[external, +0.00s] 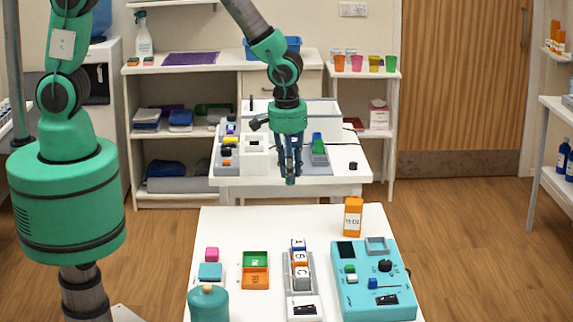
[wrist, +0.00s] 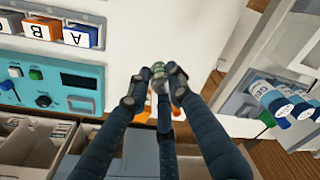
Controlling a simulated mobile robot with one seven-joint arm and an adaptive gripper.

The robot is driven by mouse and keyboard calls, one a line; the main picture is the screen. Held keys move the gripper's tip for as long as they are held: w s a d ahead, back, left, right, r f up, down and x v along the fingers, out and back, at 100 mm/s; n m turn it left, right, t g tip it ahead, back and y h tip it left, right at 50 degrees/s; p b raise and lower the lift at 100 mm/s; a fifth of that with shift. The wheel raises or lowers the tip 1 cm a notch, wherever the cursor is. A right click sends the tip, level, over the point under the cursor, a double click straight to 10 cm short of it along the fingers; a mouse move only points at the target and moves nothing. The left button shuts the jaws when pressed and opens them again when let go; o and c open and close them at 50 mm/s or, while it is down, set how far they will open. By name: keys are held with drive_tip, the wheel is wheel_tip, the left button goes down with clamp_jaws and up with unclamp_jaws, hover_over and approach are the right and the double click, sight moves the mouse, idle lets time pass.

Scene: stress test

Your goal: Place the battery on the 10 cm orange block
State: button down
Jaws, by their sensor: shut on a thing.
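My gripper (external: 290,178) hangs above the far side of the white front table, its fingers pointing down. In the wrist view, the fingertips (wrist: 160,84) are shut on a small greenish piece (wrist: 159,75), which seems to be the battery; the fingers hide much of it. In the external view, an upright orange block (external: 353,203) with a white label stands at the table's far right; the label is too small to read surely. The gripper appears higher and to the left of it. Orange patches show behind the fingers in the wrist view (wrist: 151,119), mostly hidden.
A turquoise panel (external: 378,300) with knobs lies at the front right. The table's far left is clear.

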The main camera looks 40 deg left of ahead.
drive_tip(key=shift+w+d, duration=0.3)
drive_tip(key=shift+d, duration=0.35)
hover_over(355, 201)
drive_tip(key=shift+s+d+f, duration=0.1)
drive_tip(key=shift+s+f, duration=0.2)
drive_tip(key=shift+f, duration=0.45)
drive_tip(key=shift+f, duration=1.75)
drive_tip(key=shift+f, duration=0.15)
drive_tip(key=c, duration=1.6)
unclamp_jaws()
drive_tip(key=shift+o, duration=0.2)
